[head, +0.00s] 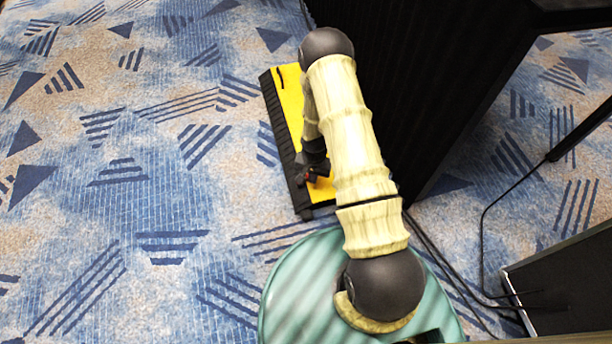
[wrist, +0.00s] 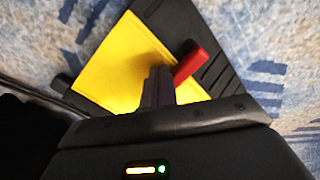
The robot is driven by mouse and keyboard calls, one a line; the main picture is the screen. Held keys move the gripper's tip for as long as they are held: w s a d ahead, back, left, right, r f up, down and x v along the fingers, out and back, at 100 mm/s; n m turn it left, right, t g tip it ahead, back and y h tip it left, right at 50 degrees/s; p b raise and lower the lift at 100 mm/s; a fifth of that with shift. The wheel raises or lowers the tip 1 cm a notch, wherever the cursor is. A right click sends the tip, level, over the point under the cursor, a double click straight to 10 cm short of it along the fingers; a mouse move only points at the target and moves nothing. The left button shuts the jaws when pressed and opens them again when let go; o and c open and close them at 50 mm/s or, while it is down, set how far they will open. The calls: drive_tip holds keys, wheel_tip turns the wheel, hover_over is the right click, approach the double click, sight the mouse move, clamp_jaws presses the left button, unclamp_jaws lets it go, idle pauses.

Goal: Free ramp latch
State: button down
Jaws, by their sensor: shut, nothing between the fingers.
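The ramp is a yellow panel with black ribbed edging; it lies on the carpet in the head view (head: 290,100) and fills the middle of the wrist view (wrist: 120,62). The latch is a red lever (wrist: 190,66) near the ramp's black edge, slanting up to the right in the wrist view. My gripper (wrist: 158,72) is shut and empty, its fingertips just left of the red lever over the yellow panel. I cannot tell whether they touch the lever. In the head view my gripper (head: 312,168) is low over the ramp's near end, partly hidden by my arm.
A tall black panel (head: 420,80) stands close along the ramp's right side. Black cables (head: 483,240) run over the floor at right, near a dark box (head: 565,285). Patterned blue carpet (head: 120,170) at left is clear.

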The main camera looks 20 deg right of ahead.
drive_tip(key=shift+w, duration=0.15)
drive_tip(key=shift+w+d, duration=0.15)
drive_tip(key=shift+w, duration=0.4)
idle(0.4)
drive_tip(key=shift+w, duration=0.55)
drive_tip(key=shift+w+p, duration=0.3)
drive_tip(key=shift+w, duration=0.05)
drive_tip(key=shift+w+a, duration=0.15)
drive_tip(key=shift+a, duration=0.05)
